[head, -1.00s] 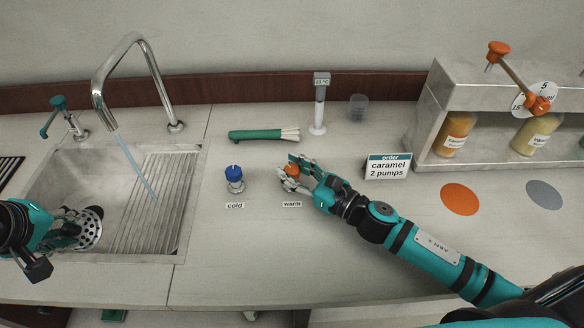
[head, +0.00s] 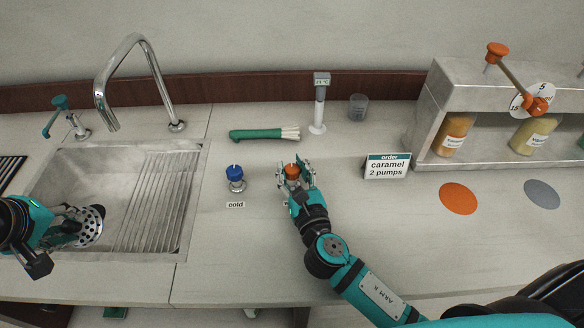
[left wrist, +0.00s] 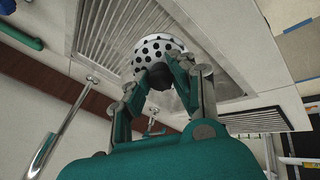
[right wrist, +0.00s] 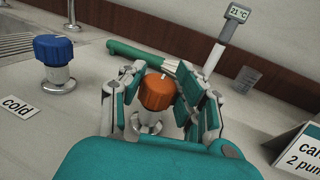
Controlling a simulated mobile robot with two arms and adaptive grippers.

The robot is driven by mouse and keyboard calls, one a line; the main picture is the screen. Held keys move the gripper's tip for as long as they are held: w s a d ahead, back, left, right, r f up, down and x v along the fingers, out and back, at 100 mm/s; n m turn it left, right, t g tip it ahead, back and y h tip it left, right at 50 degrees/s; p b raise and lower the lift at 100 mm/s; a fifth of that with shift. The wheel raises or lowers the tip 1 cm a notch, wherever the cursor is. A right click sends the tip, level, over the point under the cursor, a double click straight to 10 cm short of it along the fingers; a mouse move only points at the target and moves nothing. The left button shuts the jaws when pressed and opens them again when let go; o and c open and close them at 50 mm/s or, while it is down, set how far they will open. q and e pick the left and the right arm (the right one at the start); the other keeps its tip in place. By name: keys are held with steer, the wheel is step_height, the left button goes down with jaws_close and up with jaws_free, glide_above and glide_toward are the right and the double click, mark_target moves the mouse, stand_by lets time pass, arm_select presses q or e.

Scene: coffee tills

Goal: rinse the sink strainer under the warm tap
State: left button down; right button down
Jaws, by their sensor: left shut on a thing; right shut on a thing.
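The sink strainer (head: 90,226), a white perforated cup, is held by my left gripper (head: 74,226) over the left part of the sink (head: 110,160). In the left wrist view the strainer (left wrist: 158,52) sits between the fingertips of my left gripper (left wrist: 160,78). The curved chrome tap spout (head: 112,85) stands behind the sink, and no water shows under it. My right gripper (head: 293,172) is shut on the orange warm knob (head: 291,171). The right wrist view shows the warm knob (right wrist: 156,92) between its fingers. The blue cold knob (head: 234,172) stands to the left.
A green-handled brush (head: 262,134) lies behind the knobs. A thermometer stand (head: 319,100) reads 21 °C, with a small clear cup (head: 358,106) beside it. An order card (head: 387,167) stands at right, before a metal shelf (head: 432,95) with bottles. The front counter is clear.

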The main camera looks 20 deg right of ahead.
steer(key=c, duration=0.9)
jaws_free()
steer(key=s, duration=1.2)
steer(key=shift+a, duration=0.1)
